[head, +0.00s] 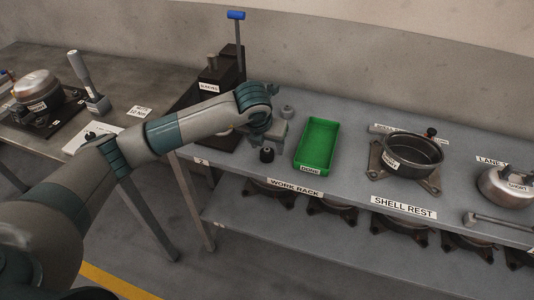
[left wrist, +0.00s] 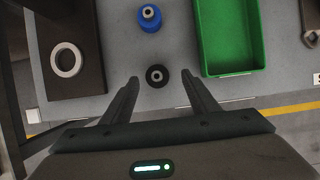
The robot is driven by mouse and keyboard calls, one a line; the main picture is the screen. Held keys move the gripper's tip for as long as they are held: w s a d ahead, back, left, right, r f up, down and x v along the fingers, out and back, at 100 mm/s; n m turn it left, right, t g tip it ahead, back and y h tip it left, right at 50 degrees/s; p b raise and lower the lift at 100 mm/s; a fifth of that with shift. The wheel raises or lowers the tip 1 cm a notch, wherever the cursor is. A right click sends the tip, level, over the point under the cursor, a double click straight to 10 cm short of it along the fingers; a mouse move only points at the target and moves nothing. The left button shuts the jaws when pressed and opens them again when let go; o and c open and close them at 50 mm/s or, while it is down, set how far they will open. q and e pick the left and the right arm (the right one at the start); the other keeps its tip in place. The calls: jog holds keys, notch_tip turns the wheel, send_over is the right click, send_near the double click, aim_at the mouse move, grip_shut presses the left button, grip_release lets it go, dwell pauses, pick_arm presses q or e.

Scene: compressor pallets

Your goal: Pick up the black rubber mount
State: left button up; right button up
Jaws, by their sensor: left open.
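The black rubber mount (head: 267,154) is a small dark round piece with a lighter centre. It stands on the grey work rack (head: 340,185) near its front edge, left of the green tray. The left wrist view shows the mount (left wrist: 157,76) from above, with its centre hole, between the tips of my left gripper (left wrist: 160,80). The fingers are spread with clear room on both sides of it and hold nothing. In the head view my left gripper (head: 272,136) is just above and behind the mount. Its height above the mount is hard to judge. My right gripper is not seen.
A green tray (head: 300,143) stands close right of the mount. A blue round part (left wrist: 150,19) stands beyond it in the left wrist view. A dark block with a pale ring (left wrist: 67,61) is at left. A round shell (head: 412,154) rests farther right.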

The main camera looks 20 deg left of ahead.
aim_at(268, 151)
pick_arm(q)
jog(key=x, duration=0.1)
jog(key=p+x, duration=0.1)
jog(key=x, duration=0.1)
jog(key=shift+a+p, duration=0.3)
jog(key=shift+p, duration=0.05)
jog(key=shift+w+f, duration=0.25)
jog(key=shift+f, duration=0.35)
jog(key=shift+c, duration=0.6)
jog(key=c, duration=1)
